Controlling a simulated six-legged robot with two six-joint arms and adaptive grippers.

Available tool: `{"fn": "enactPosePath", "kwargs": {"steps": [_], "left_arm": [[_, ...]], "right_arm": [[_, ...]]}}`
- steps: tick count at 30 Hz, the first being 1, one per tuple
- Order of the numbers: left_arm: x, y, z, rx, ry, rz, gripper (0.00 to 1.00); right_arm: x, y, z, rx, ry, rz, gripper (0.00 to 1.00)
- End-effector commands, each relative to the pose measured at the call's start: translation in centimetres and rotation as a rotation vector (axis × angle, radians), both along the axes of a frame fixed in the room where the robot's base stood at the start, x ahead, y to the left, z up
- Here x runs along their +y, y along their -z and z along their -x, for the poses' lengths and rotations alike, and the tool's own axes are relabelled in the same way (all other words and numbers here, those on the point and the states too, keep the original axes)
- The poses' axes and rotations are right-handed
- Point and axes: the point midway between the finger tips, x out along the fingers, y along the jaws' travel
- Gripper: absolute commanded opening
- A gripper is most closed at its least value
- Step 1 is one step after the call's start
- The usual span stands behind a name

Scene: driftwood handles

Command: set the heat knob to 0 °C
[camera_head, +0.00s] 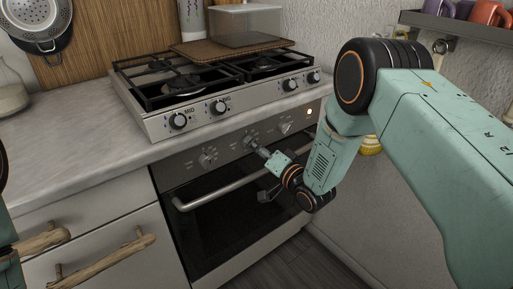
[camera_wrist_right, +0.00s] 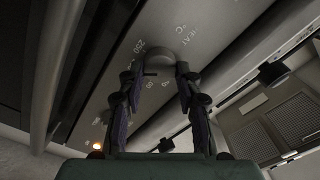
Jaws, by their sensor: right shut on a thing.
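The heat knob (camera_wrist_right: 167,55) is a round grey knob on the oven's steel front panel, marked "HEAT °C" with a printed number scale that includes 250. The knob's exact setting is hard to read. My left gripper is out of view; only bits of my left arm show at the left edge.
Other panel knobs sit left (camera_head: 208,158) and right (camera_head: 286,127). A lit lamp (camera_head: 309,112) is at the panel's right end. The oven door handle (camera_head: 225,190) runs below the panel. The gas hob (camera_head: 215,85) is above. Driftwood drawer handles (camera_head: 110,262) stick out at left.

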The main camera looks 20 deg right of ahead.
Motion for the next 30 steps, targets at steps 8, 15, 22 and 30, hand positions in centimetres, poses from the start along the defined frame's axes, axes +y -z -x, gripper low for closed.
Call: {"fn": "enactPosePath", "kwargs": {"steps": [8, 15, 22, 30], "left_arm": [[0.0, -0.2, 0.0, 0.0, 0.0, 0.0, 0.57], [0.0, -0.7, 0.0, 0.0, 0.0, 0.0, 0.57], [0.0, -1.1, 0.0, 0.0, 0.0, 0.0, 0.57], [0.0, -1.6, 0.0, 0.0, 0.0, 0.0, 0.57]], "right_arm": [[0.0, -0.1, 0.0, -0.029, 0.001, 0.078, 0.03], [0.0, -0.1, 0.0, -0.092, 0.001, 0.252, 0.03], [0.0, -0.2, 0.0, -0.167, 0.001, 0.458, 0.03], [0.1, -0.2, 0.0, -0.255, 0.001, 0.699, 0.03]]}}
